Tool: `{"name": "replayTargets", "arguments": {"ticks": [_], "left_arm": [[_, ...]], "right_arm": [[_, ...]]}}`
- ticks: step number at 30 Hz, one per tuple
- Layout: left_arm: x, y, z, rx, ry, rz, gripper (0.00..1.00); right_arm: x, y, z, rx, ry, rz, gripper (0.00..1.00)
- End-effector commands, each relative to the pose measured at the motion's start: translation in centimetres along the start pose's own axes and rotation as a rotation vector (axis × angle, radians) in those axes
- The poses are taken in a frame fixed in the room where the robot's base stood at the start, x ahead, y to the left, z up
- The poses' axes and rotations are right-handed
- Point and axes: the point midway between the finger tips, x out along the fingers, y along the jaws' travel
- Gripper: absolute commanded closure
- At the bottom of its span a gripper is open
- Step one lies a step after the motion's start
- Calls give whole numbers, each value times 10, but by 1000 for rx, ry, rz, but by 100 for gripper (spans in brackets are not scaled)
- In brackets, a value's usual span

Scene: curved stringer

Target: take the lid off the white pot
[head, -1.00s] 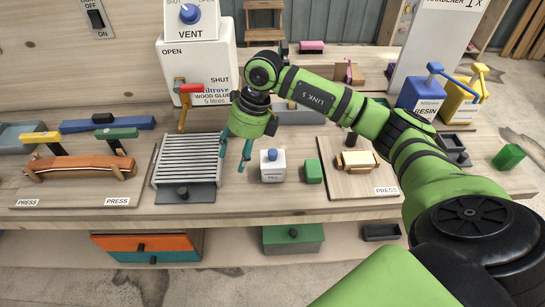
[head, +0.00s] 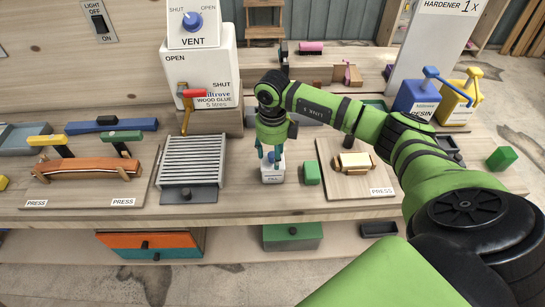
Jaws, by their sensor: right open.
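The small white pot (head: 272,175) stands on the workbench right of the ribbed grey rack, with a label on its front. Its lid has a blue knob (head: 271,156), partly hidden by my right gripper. My right gripper (head: 269,158) points down over the pot, its teal fingers open on either side of the knob. I cannot tell whether the fingers touch it. The lid appears to be on the pot. My left gripper is not in view.
A green block (head: 311,173) stands close to the right of the pot. A ribbed grey rack (head: 192,160) is to the left, and a large white glue container (head: 203,85) with a red-handled tap stands behind. A wooden press board (head: 340,187) lies further right.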

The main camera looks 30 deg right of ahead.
Motion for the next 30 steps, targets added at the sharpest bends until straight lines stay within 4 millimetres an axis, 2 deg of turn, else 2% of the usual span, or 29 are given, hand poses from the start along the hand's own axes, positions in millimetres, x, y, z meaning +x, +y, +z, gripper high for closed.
{"name": "replayTargets", "arguments": {"ticks": [2, 3, 6, 20, 25, 28, 30], "left_arm": [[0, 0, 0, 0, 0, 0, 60], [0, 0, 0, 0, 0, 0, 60], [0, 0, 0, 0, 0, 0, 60], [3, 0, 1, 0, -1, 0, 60], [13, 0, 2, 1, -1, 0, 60], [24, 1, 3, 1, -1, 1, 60], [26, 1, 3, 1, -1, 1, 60]], "right_arm": [[0, 0, 0, -1, -1, 1, 46], [0, 0, 0, -1, -1, 1, 62], [0, 0, 0, -1, -1, 1, 91], [-3, 0, 1, -1, -3, 2, 93], [-18, 0, 2, -1, -6, 0, 93], [-38, -1, 2, -1, -11, -1, 93], [-46, 5, -11, -4, -4, -1, 93]]}}
